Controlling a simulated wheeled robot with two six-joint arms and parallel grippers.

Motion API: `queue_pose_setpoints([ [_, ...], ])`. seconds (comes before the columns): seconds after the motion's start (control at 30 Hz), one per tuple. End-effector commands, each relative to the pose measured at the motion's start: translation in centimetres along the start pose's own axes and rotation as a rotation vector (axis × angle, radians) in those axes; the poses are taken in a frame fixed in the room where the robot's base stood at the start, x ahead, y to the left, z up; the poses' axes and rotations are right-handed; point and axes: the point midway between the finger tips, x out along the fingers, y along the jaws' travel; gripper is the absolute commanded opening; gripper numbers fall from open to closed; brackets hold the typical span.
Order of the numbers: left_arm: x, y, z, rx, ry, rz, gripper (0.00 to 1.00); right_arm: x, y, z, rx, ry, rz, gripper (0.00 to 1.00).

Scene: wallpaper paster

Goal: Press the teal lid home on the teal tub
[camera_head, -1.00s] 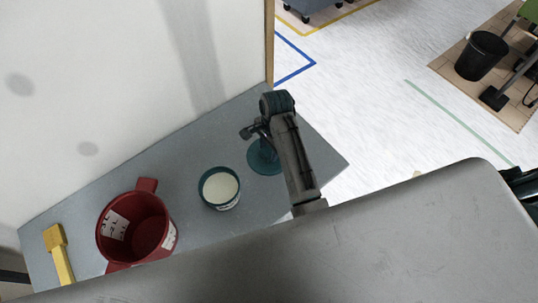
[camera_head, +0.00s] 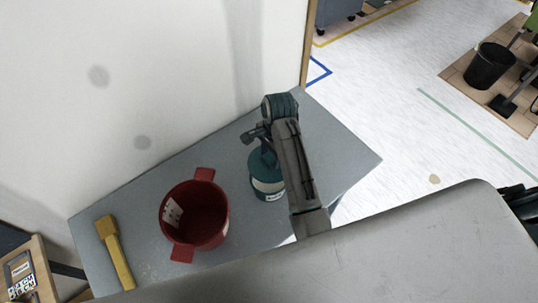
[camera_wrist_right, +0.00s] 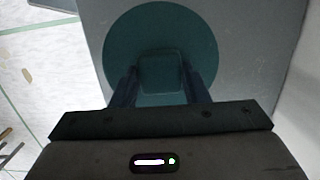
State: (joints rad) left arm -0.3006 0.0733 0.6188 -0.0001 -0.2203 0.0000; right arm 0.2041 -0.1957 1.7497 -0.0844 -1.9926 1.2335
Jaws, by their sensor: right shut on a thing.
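The teal lid (camera_head: 260,162) is a round disc over the teal tub (camera_head: 270,193), which stands on the grey table and shows a pale label on its side. The lid covers the tub's opening; I cannot tell whether it touches the rim or sits level on it. My right gripper (camera_head: 257,139) is above the tub, shut on the lid's knob. In the right wrist view the lid (camera_wrist_right: 160,28) fills the top middle, its knob between the fingers (camera_wrist_right: 162,85), and hides the tub. My left gripper is not in view.
A red bucket (camera_head: 207,222) with two tabs stands left of the tub. A yellow-handled brush (camera_head: 118,255) lies at the table's left end. A pale wall (camera_head: 150,90) rises behind the grey table (camera_head: 325,150). The table's right end is bare.

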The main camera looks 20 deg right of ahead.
Motion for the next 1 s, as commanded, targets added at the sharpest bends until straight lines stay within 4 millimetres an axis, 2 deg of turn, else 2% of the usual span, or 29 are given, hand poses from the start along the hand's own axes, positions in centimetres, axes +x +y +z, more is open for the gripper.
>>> queue_pose_setpoints([
  [0.07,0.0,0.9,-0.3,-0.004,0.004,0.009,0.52,0.1,0.0,0.0,0.0,-0.001,0.0,0.19],
  [0.17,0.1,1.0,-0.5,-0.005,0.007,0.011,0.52,0.4,0.0,0.0,0.0,-0.001,0.001,0.19],
  [0.4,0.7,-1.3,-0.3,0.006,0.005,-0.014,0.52,2.4,0.0,-0.3,0.0,-0.001,0.002,0.19],
  [0.53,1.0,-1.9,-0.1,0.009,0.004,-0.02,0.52,3.6,0.0,-0.4,0.0,-0.001,0.002,0.19],
  [0.67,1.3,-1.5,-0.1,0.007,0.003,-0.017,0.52,4.7,0.0,-0.5,0.0,-0.001,0.001,0.19],
  [0.87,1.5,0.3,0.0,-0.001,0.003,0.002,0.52,5.6,0.0,-0.6,0.0,-0.001,0.001,0.19],
  [1.0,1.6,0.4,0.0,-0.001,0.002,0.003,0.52,5.8,0.0,-0.7,0.0,-0.001,0.0,0.19],
])
